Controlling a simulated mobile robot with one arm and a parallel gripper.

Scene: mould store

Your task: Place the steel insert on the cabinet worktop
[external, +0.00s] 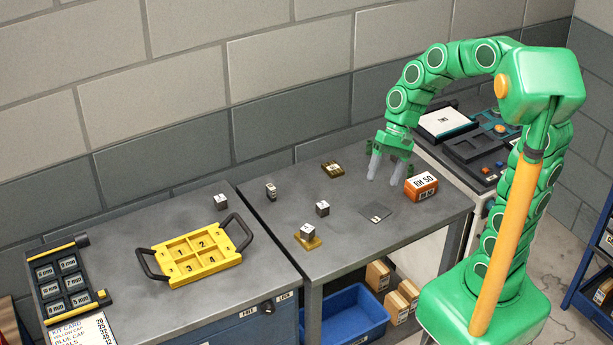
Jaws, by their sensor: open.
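Several small dark steel-coloured blocks with pale label faces are in the external view; I cannot tell which is the steel insert. One block (271,192) and another block (322,208) stand on the middle table (350,240). A third block (308,232) sits on a small yellow-tan base near that table's front left. Another block (220,202) is on the cabinet worktop (140,232) at left, near its back right corner. My gripper (383,179) is open and empty, fingers pointing down above the right part of the middle table, apart from the blocks.
A blue bin (355,318) is below.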

